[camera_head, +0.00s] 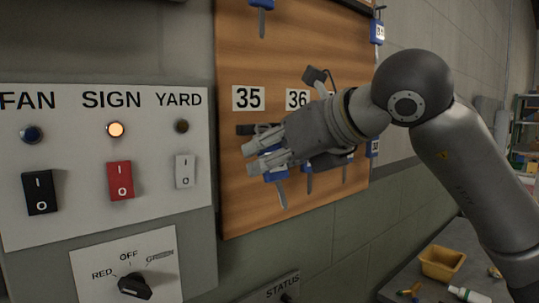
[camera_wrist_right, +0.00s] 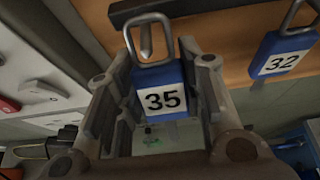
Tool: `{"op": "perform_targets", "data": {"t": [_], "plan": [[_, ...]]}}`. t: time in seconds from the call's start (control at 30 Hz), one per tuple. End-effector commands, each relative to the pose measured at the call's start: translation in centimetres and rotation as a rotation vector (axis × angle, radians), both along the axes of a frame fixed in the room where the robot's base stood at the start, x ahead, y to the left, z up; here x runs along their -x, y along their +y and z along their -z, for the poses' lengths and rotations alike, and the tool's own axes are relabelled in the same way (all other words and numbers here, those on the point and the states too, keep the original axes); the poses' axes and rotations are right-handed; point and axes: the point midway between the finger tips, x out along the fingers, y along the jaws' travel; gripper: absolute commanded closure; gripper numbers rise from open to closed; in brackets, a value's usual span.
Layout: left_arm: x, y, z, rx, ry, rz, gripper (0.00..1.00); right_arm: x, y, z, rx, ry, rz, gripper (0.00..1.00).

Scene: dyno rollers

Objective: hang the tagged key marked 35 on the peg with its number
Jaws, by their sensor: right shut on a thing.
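The blue tag marked 35 (camera_wrist_right: 163,100) sits between the fingers of my right gripper (camera_wrist_right: 155,110), which is shut on it. Its metal loop (camera_wrist_right: 170,55) stands above the tag, and a grey peg tip (camera_wrist_right: 146,38) shows inside the loop's outline. I cannot tell whether the loop is around the peg or only in front of it. In the head view my right gripper (camera_head: 262,152) is at the wooden board (camera_head: 240,190), below the 35 label (camera_head: 249,97). The blue tag (camera_head: 268,174) and its key (camera_head: 282,195) hang below the fingers. The left gripper is out of view.
A tag marked 32 (camera_wrist_right: 283,62) hangs close by on the right in the wrist view. The 36 label (camera_head: 297,98) is beside the 35 label. A switch panel (camera_head: 75,220) is left of the board. A yellow bin (camera_head: 441,263) stands on the bench at lower right.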

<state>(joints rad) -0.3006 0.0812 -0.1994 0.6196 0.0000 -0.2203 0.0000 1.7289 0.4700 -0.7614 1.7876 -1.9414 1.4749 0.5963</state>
Motion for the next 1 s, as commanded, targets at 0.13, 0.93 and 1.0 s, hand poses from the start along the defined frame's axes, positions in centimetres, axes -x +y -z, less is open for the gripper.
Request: {"op": "perform_targets", "data": {"t": [0.13,0.93,1.0], "plan": [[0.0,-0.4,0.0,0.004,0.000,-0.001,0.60,0.0,0.0,0.0,0.000,0.000,0.000,0.88],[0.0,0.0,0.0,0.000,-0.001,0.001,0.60,1.7,-1.3,-1.0,-0.001,-0.003,0.001,0.39],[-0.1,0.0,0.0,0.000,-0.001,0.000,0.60,2.7,-2.2,-1.7,0.000,-0.005,0.002,0.39]]}}
